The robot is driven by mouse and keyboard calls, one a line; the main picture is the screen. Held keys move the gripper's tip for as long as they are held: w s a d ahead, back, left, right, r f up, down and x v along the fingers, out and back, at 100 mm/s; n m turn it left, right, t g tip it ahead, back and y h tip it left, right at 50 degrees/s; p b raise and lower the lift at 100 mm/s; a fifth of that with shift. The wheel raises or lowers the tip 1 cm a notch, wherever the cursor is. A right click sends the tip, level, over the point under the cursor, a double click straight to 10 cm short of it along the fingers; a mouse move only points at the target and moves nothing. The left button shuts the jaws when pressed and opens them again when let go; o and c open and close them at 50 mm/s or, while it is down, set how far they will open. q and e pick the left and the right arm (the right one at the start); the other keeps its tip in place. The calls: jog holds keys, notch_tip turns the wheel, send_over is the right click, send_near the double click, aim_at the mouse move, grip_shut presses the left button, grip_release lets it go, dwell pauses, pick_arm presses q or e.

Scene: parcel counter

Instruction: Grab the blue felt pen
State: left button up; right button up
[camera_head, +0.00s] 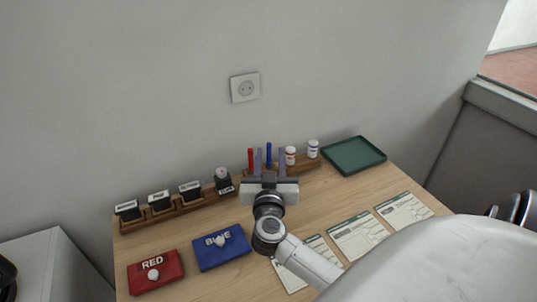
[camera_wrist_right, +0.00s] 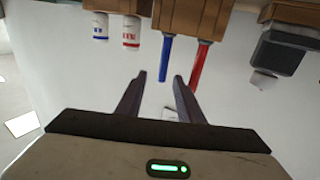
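The blue felt pen (camera_head: 268,150) stands upright in a wooden rack at the back of the counter. It also shows in the right wrist view (camera_wrist_right: 165,62), where the scene appears upside down. The red felt pen (camera_head: 251,157) stands to its left in the head view. My right gripper (camera_head: 270,158) is open and empty. Its two fingers point at the rack, and the blue pen's end lies between the fingertips in the wrist view (camera_wrist_right: 160,78). I cannot tell whether the pen is within the fingers or just beyond them. My left gripper is not in view.
White bottles with red (camera_head: 290,156) and blue (camera_head: 313,149) labels stand right of the pens. Stamps (camera_head: 160,201) sit in a rack at left. Red (camera_head: 155,271) and blue (camera_head: 222,248) boxes, forms (camera_head: 357,236) and a green tray (camera_head: 353,155) lie on the counter.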

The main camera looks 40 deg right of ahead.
aim_at(269, 149)
jog(key=x, duration=0.4)
jog(key=shift+w+a+f, duration=0.1)
jog(key=shift+w+f, duration=0.05)
jog(key=shift+w, duration=0.2)
grip_shut()
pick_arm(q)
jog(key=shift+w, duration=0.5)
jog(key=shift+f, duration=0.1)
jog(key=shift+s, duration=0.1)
